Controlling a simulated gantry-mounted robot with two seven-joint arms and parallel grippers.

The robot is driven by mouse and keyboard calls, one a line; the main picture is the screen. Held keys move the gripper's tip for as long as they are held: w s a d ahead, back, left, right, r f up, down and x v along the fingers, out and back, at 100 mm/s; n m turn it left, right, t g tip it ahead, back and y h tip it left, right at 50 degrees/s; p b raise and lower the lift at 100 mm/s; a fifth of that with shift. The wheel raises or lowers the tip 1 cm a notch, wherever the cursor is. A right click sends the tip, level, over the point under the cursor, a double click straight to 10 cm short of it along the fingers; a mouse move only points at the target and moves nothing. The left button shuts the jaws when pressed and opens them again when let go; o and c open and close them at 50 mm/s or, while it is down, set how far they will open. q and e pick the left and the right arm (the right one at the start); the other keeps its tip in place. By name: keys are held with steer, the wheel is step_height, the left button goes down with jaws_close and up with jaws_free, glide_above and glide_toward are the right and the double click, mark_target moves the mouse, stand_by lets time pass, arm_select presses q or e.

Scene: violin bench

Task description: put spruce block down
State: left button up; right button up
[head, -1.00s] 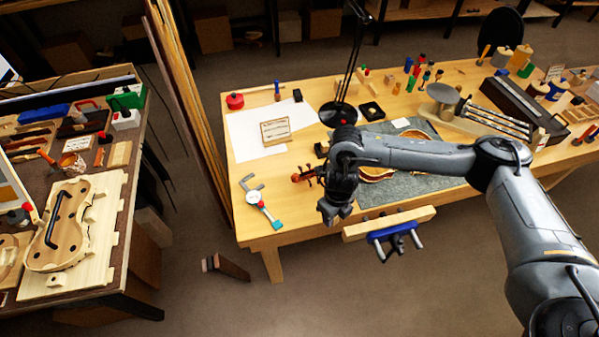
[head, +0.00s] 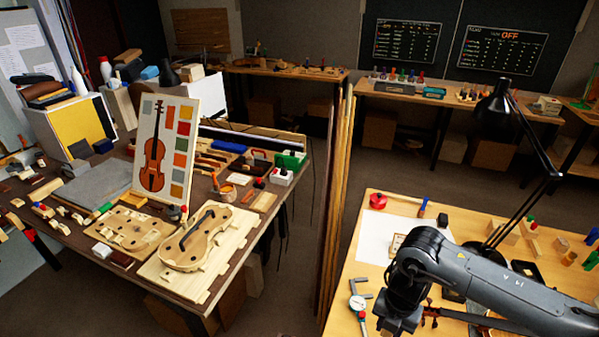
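My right gripper (head: 398,322) comes in from the right and hangs over the front left of the light wooden bench (head: 375,215), at the picture's bottom edge. Its fingertips are small and partly cut off, so I cannot tell whether it is open or holds anything. My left gripper is out of view. I cannot single out the spruce block for sure. Pale wooden pieces lie on the dark left bench (head: 215,293), among them a flat piece (head: 263,201), and small wooden blocks (head: 528,229) stand on the light bench.
On the left bench are a violin mould (head: 205,243), a violin colour chart (head: 165,150) and tools. A caliper (head: 359,300), a red-lidded jar (head: 377,201) and a black lamp (head: 495,118) are on the light bench. Tall wooden strips (head: 338,200) stand between the benches.

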steer(key=s+r+m+p, duration=0.3)
steer(key=r+m+p, duration=0.8)
steer(key=m+p, duration=0.2)
steer(key=s+a+r+m+p, duration=0.1)
steer(key=s+r+m+p, duration=0.2)
steer(key=r+m+p, duration=0.9)
steer(key=m+p, duration=0.2)
steer(key=m, duration=0.2)
steer(key=shift+s+a+r, duration=0.15)
